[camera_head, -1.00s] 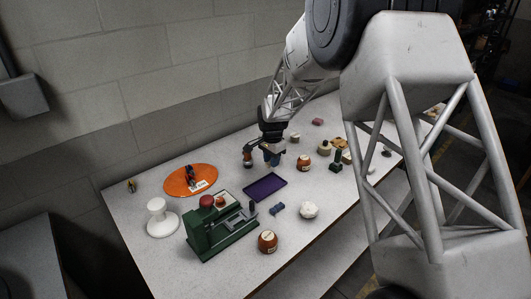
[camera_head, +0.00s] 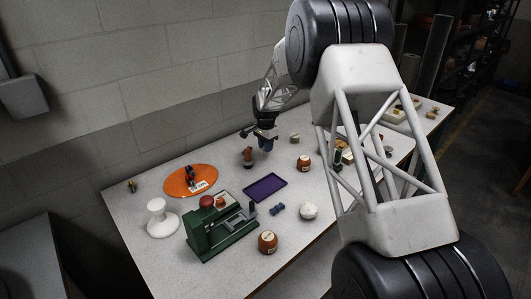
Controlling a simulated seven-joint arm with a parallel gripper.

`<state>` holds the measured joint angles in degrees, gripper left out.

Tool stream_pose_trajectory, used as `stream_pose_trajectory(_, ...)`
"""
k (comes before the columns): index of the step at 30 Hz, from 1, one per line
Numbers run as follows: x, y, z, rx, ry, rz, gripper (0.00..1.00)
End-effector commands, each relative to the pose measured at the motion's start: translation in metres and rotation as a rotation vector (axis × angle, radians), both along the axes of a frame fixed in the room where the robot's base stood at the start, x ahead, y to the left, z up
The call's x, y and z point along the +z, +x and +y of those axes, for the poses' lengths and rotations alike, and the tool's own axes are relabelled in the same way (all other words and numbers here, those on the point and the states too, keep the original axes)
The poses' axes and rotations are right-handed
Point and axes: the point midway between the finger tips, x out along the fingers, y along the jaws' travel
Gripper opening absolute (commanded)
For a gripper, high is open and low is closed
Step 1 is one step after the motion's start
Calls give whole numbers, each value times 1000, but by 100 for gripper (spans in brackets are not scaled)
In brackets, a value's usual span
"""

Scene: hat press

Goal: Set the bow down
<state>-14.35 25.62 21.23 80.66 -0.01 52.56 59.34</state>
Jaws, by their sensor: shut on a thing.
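My gripper (camera_head: 265,136) hangs above the back part of the table, to the right of a small brown figure-like piece (camera_head: 247,157). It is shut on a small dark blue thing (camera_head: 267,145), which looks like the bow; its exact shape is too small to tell. The blue thing appears held clear of the tabletop. Another small blue bow-shaped piece (camera_head: 278,209) lies on the table, to the right of the green press (camera_head: 219,236). The purple tray (camera_head: 275,180) lies below my gripper in the picture and looks empty.
An orange round mat (camera_head: 176,181) bears a dark figure and a white label. A white stand (camera_head: 160,220) is at left. Jars (camera_head: 304,162) (camera_head: 268,242) and a white lump (camera_head: 309,211) stand around the tray. Bare table lies between them.

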Motion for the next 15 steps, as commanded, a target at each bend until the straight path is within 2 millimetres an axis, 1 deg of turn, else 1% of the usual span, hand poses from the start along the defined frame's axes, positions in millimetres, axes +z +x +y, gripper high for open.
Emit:
stream_pose_trajectory(3,0,3,1,0,1,-1,5)
stream_pose_trajectory(11,0,3,1,0,1,-1,5)
stream_pose_trajectory(15,-4,3,1,0,0,0,5)
